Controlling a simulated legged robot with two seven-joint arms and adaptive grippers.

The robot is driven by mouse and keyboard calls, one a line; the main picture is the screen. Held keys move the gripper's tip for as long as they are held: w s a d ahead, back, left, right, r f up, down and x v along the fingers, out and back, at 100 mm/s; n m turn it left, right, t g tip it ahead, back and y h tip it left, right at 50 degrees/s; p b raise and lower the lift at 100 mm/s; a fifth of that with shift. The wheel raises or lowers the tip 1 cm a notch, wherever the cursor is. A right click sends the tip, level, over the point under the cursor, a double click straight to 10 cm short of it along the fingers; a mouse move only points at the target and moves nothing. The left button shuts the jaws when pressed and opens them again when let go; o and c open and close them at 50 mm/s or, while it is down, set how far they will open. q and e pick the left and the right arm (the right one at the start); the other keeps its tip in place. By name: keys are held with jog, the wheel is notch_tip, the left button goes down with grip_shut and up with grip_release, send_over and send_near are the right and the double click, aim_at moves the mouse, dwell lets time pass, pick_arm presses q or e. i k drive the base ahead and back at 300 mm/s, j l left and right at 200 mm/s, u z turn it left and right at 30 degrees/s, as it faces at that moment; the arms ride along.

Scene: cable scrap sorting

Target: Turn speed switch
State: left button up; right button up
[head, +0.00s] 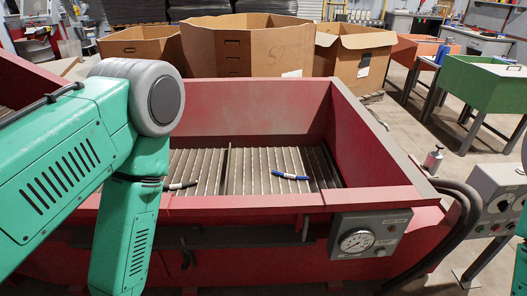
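A grey control panel (400,222) is fixed to the front right of the red machine. It carries a round white dial (356,241) with dark markings and small controls beside it. A second grey control box (487,181) stands on a stand at the right edge, with a round dark-and-white dial (500,203) and several small coloured buttons below. The labels are too small to read, so I cannot tell which control is the speed switch. My green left arm fills the left side and hides part of the machine. Neither gripper shows; only a green sliver of my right arm is at the right edge.
The red machine (255,202) has a slatted bed with a blue cable piece (290,177) and a dark-and-white one (181,186). Thick dark hoses (467,205) curve between machine and control box. Cardboard boxes (251,48) stand behind; a green bin (488,84) stands at right.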

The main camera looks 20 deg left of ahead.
aim_at(503, 206)
jog(key=i+j+z, duration=0.1)
jog(key=z, duration=0.35)
jog(key=j+z, duration=0.1)
jog(key=z, duration=0.4)
jog(key=i+j+z, duration=0.1)
jog(key=z, duration=0.35)
